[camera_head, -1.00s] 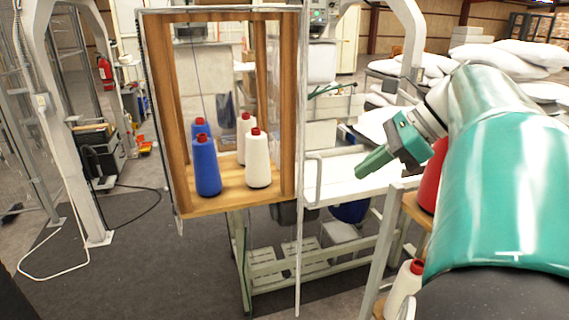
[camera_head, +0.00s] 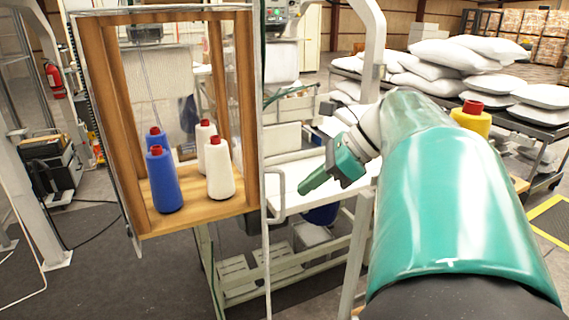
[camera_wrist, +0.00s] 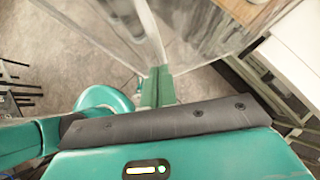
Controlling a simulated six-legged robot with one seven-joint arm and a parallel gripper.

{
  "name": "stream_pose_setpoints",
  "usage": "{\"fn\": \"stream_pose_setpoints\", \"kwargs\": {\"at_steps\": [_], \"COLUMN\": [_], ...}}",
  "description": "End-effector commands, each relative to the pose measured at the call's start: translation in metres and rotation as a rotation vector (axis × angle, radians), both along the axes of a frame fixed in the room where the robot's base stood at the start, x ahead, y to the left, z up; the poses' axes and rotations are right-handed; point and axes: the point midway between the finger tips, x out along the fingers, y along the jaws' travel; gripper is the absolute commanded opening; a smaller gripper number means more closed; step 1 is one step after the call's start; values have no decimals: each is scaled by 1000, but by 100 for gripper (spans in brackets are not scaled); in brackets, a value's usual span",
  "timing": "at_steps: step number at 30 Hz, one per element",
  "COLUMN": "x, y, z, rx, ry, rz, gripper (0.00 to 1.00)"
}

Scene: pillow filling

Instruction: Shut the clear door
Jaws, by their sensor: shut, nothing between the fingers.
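The clear door (camera_head: 252,222) is a see-through panel with a thin pale frame, in front of the wooden cabinet (camera_head: 112,105) in the head view. Its right edge reaches far below the cabinet floor, so it looks swung out towards me. A pale handle (camera_head: 280,207) sits on that edge. My gripper (camera_head: 304,188) is shut and empty, just right of the handle in the picture; I cannot tell whether they touch. In the wrist view my gripper's fingers (camera_wrist: 157,86) are together, with a blurred clear panel (camera_wrist: 108,35) beyond them.
Blue cones (camera_head: 164,182) and white cones (camera_head: 219,170) of thread stand in the cabinet. A white table (camera_head: 305,172) is behind my gripper. A yellow cone (camera_head: 470,119) stands at right, before piled white pillows (camera_head: 455,60). Grey floor lies front left.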

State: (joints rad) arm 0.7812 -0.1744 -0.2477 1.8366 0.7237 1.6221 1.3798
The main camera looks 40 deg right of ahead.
Motion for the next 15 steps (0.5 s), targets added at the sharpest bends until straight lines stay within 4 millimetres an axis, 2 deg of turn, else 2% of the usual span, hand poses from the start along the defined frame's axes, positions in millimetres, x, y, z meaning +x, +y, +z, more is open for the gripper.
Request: {"fn": "stream_pose_setpoints", "kwargs": {"at_steps": [6, 15], "x": [13, 16], "y": [9, 8], "z": [-16, -18], "rx": [1, 1], "ry": [0, 0], "rz": [1, 1], "gripper": [0, 0]}}
